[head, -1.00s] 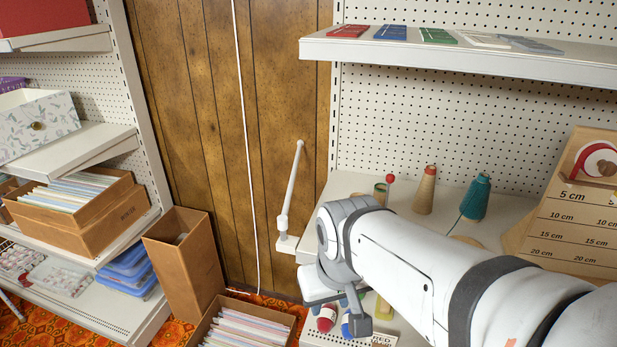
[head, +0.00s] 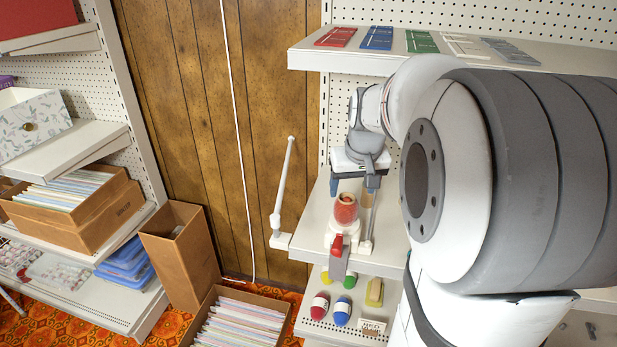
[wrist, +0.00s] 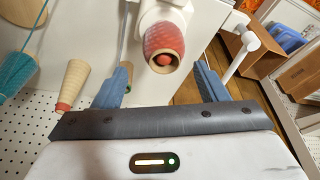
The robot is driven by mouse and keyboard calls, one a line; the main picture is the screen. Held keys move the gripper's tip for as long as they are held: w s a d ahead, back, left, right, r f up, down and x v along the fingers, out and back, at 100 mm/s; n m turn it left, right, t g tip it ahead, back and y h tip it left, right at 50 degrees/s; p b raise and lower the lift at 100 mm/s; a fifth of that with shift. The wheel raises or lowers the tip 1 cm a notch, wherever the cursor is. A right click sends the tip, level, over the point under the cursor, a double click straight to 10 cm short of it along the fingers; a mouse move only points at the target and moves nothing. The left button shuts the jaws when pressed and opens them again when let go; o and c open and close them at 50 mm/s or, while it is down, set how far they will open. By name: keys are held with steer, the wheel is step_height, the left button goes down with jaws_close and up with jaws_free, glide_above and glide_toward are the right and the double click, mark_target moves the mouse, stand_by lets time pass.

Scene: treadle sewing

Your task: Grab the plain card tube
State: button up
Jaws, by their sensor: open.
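My gripper (head: 352,187) is open and points down over the middle shelf; its two blue fingers also show in the wrist view (wrist: 160,88). A red-wound tube (head: 345,208) with a tan rim sits on a white winder (head: 344,229); in the wrist view the red-wound tube (wrist: 164,48) lies ahead of and between the open fingers, apart from both. Its hollow end shows a red ball inside. I cannot tell which of these is the plain card tube.
In the wrist view a tan and red cone (wrist: 73,83) and a teal cone (wrist: 14,72) stand left of the gripper. A shelf with coloured cards (head: 377,37) is above. A white lever (head: 283,188) stands left. Red and blue spools (head: 342,311) lie below.

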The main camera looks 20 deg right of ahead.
mark_target(347, 198)
steer(key=x, duration=0.2)
steer(key=p+x, duration=0.1)
steer(key=x, duration=0.4)
steer(key=shift+w+a+f, duration=0.1)
steer(key=shift+w+a, duration=0.15)
steer(key=shift+w, duration=0.1)
steer(key=c, duration=1.1)
steer(key=shift+o, duration=0.2)
